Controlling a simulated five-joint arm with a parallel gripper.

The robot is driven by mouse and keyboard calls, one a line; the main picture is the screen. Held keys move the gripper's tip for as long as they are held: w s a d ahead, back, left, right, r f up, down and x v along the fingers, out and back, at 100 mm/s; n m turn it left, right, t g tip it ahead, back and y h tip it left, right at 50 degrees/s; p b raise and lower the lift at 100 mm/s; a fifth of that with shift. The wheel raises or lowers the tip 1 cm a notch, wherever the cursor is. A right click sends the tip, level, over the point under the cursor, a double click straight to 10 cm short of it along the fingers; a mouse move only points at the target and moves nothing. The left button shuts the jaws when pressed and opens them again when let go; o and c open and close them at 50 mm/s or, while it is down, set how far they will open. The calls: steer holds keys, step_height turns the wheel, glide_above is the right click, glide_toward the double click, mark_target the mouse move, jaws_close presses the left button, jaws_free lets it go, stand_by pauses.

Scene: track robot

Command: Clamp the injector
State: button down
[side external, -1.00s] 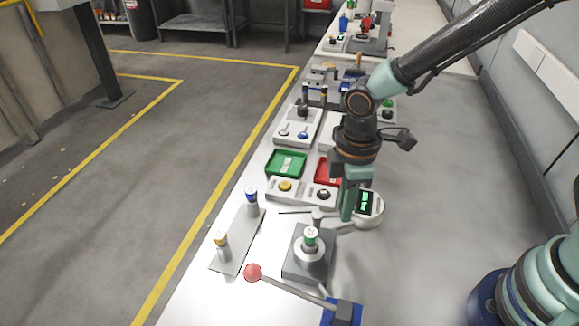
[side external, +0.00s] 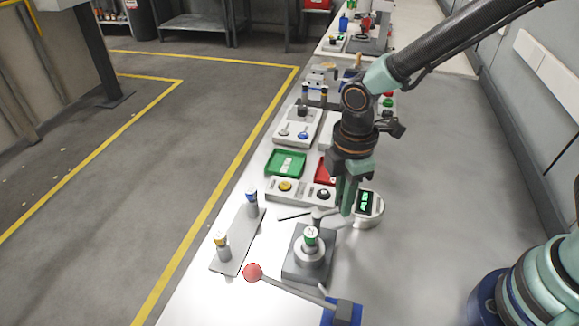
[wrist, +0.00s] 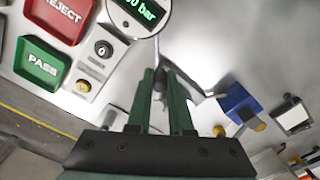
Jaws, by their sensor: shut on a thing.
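The green-capped injector (side external: 311,236) stands upright in a round seat on a dark grey fixture (side external: 293,268). A long grey lever with a red ball (side external: 252,271) runs from the blue block (side external: 343,312) past the fixture's near side. A grey pivoting part (side external: 318,214) sits just behind the injector. My gripper (side external: 346,208) is low, behind and right of the injector, beside the gauge. In the wrist view its green fingers (wrist: 161,88) are closed around a narrow dark grey piece, which they mostly hide. I cannot tell exactly which part it is.
The round gauge (side external: 368,203) with a green display stands close on the right. A yellow-capped injector (side external: 221,243) and a blue-capped one (side external: 251,196) stand on a grey plate at left. Behind are a green tray (side external: 286,163), a red tray (side external: 322,170) and a button panel (side external: 300,192).

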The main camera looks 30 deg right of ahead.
steer(key=shift+w+a+n, duration=0.25)
steer(key=shift+w+n, duration=0.5)
steer(key=shift+n, duration=1.1)
steer(key=shift+w+a+n, duration=0.25)
steer(key=shift+w+n, duration=0.55)
steer(key=shift+n, duration=1.1)
steer(key=shift+w+a+n, duration=0.25)
steer(key=shift+w+n, duration=0.5)
steer(key=shift+n, duration=1.1)
steer(key=c, duration=0.8)
jaws_free()
steer(key=shift+r, duration=0.1)
step_height(320, 180, up, 12)
